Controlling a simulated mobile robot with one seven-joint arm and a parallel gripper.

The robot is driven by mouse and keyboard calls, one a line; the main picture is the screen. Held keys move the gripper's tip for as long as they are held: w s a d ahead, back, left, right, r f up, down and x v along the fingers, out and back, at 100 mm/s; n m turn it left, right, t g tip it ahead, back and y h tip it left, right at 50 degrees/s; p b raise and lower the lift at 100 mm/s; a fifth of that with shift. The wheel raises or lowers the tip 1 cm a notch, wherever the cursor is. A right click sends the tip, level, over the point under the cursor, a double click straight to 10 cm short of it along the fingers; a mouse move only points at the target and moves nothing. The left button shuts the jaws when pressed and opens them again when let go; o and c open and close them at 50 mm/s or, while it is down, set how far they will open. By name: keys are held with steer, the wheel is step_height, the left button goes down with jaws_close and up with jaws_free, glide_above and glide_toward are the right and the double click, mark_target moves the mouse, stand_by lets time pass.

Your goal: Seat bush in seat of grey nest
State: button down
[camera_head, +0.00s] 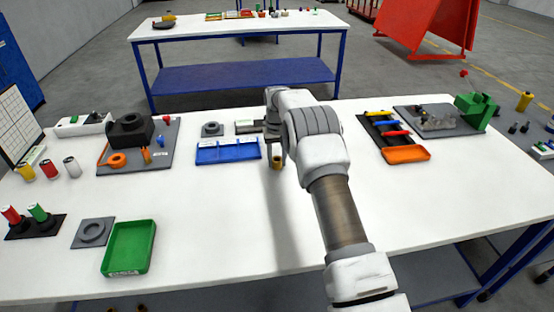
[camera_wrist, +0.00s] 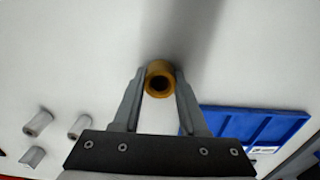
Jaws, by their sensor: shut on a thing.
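A brass-coloured bush (camera_head: 277,163) is held upright between the fingertips of my gripper (camera_head: 276,152), over the white table right of the blue tray. Two grey square plates with a round seat could be the grey nest, and I cannot tell which is meant. The small one (camera_head: 212,129) lies behind the blue tray. The larger one (camera_head: 93,232) lies at the front left, beside the green tray. Both seats look empty.
The blue tray (camera_head: 228,151) is just left of my gripper; the green tray (camera_head: 129,248) is at the front left. A dark block (camera_head: 130,128) stands on a grey board. Several grey cylinders (camera_wrist: 38,122) show in the wrist view. The front middle table is clear.

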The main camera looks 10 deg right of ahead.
steer(key=shift+f, duration=0.1)
steer(key=shift+c, duration=2.2)
jaws_free()
